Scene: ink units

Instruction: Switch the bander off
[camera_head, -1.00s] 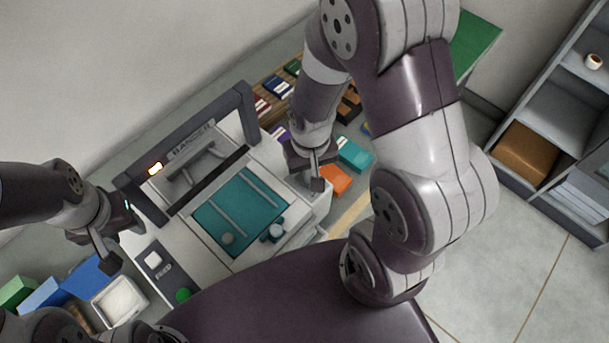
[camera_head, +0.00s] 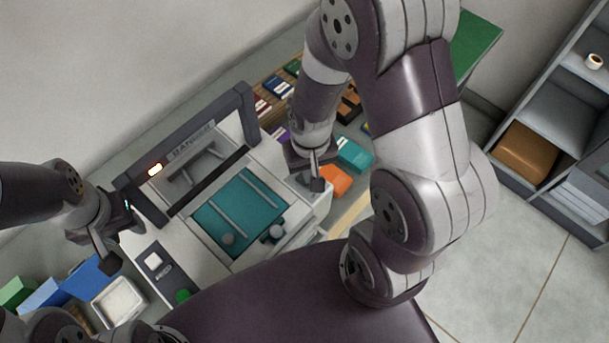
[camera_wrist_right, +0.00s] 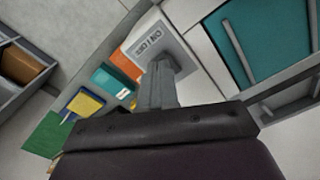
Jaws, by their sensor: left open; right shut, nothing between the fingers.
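The bander (camera_head: 215,250) is a pale machine with a dark arch, a teal plate on top and a lit amber lamp (camera_head: 155,169) on the arch. My right gripper (camera_head: 317,183) is shut and empty at the bander's right end. In the right wrist view its closed fingers (camera_wrist_right: 160,70) point at a pale panel (camera_wrist_right: 150,42) with a small dark marking too blurred to read. The fingers hide part of that panel, and I cannot tell whether they touch it. My left gripper (camera_head: 112,258) is open and empty beside the bander's left end.
A white square button (camera_head: 153,261) and a green button (camera_head: 183,296) are on the bander's left front. A white tray (camera_head: 118,300) and blue boxes stand left. Orange (camera_head: 335,180) and teal (camera_head: 354,155) boxes lie close to my right gripper. A grey shelf (camera_head: 555,120) stands right.

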